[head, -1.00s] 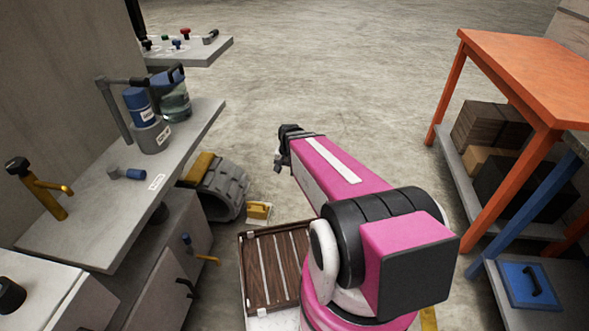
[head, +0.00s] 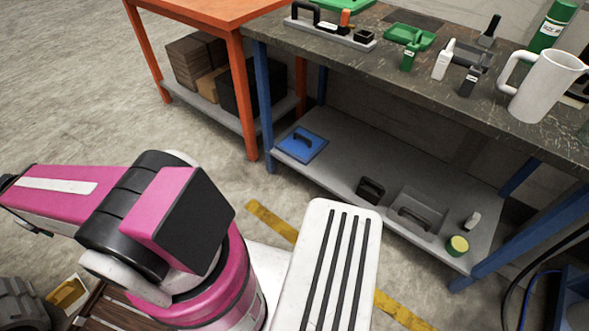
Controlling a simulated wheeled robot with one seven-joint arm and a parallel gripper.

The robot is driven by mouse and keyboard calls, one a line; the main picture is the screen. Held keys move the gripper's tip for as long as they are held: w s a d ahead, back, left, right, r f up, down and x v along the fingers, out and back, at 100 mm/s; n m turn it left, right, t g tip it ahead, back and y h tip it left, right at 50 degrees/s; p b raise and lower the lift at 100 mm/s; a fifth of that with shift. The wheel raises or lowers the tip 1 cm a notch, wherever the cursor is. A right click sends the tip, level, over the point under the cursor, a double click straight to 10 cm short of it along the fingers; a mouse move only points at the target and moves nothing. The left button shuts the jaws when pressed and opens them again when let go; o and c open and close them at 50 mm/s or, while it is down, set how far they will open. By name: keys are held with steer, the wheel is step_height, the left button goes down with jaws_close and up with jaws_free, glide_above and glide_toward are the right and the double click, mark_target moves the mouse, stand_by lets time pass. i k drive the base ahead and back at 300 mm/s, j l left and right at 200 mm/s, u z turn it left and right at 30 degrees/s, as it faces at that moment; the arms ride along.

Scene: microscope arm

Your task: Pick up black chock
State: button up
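A small black block with a handle-like top (head: 370,190) sits on the grey lower shelf of the blue-legged bench. It looks like the black chock, but it is too small to be sure. My pink arm reaches to the left, away from that shelf. My gripper (head: 22,212) is at the left edge of the head view, partly cut off. Its fingers are not clear enough to show whether they are open or shut. It is far from the black block.
A grey tray (head: 415,215), a yellow-topped can (head: 457,246) and a blue handled plate (head: 302,144) share the shelf (head: 350,154). The dark benchtop (head: 400,75) overhangs it. A yellow chock (head: 68,293) lies beside a tyre (head: 28,305).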

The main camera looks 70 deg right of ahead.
mark_target(368, 190)
steer(key=z, duration=4.15)
steer(key=i+j+z, duration=0.2)
steer(key=i+j, duration=0.05)
steer(key=j, duration=0.1)
